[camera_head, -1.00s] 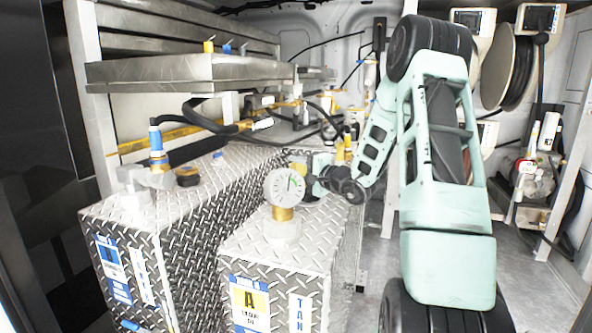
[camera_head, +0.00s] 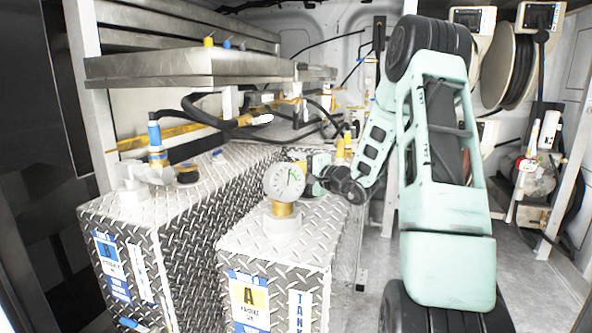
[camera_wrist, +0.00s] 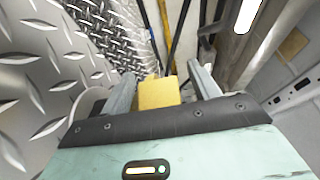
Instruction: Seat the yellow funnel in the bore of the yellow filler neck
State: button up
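My gripper (camera_head: 322,178) is in the head view behind the round gauge, over the tank tops and partly hidden. In the wrist view my gripper (camera_wrist: 160,88) has its two fingers well apart. A yellow block-like piece (camera_wrist: 158,94) shows between them, closer to the left finger; a gap shows on its right. Its lower part is hidden by my palm, and I cannot tell whether it is held or is the funnel. Upright yellow parts (camera_head: 344,146) stand just beyond my gripper; I cannot tell funnel from filler neck there.
A gauge (camera_head: 284,181) on a brass stem rises from the front tank (camera_head: 309,241). The left tank (camera_head: 130,222) carries a blue-collared fitting (camera_head: 155,142). Hose reels (camera_head: 519,72) hang at right.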

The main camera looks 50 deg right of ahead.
jog(key=s+b, duration=0.1)
jog(key=s, duration=1.6)
jog(key=shift+s+a, duration=0.15)
